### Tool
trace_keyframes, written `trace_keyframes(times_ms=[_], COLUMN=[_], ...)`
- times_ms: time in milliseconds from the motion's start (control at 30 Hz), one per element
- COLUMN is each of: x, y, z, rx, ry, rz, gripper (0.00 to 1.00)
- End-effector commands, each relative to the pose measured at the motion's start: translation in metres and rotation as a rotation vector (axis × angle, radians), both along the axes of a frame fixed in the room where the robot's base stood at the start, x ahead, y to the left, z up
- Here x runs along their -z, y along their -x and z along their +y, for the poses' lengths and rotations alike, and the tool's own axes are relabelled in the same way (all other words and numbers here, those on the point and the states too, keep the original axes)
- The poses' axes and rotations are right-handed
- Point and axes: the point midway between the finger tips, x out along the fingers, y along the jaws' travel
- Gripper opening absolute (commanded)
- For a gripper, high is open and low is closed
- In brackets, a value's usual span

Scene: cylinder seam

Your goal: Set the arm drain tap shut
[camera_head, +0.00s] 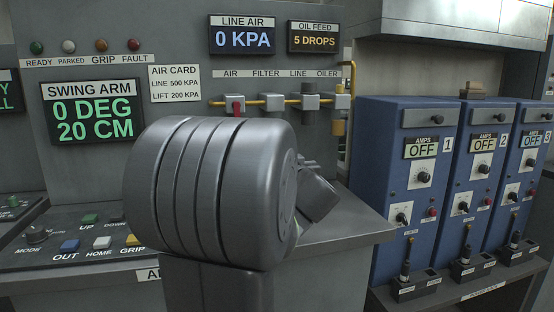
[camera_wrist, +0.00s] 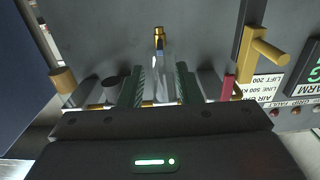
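My gripper (camera_wrist: 161,82) is open in the wrist view. Its two green-padded fingers stand either side of a clear bowl with a brass tip (camera_wrist: 159,38), with gaps showing. To the right, a brass tap-like fitting (camera_wrist: 247,65) sits on a dark upright pipe, its stub sticking out sideways, apart from the fingers. No label shows which piece is the arm drain tap. In the head view my large grey arm link hides my fingers and the panel behind it. The LINE AIR display (camera_head: 242,37) reads 0 KPA.
The air line row has a red handle (camera_head: 235,105), a filter block (camera_head: 272,103) and an oiler with a brass bowl (camera_head: 338,127). Blue cabinets (camera_head: 400,190) stand at the right. A button console (camera_head: 75,250) lies at lower left. The SWING ARM display (camera_head: 93,112) reads 0 DEG, 20 CM.

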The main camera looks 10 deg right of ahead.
Motion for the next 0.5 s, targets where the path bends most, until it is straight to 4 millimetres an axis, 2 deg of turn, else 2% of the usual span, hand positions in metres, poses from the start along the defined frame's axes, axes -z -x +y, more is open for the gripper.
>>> trace_keyframes(times_ms=[33,200,333,500], x=[0.003,0.003,0.002,0.001], y=[-0.013,-0.049,-0.070,-0.087], z=[0.002,0.002,0.003,0.003], rx=[-0.003,-0.002,-0.001,0.000], ry=[-0.001,0.001,0.001,0.001], rz=[-0.001,0.000,0.001,0.001], gripper=[0.31,0.31,0.31,0.31])
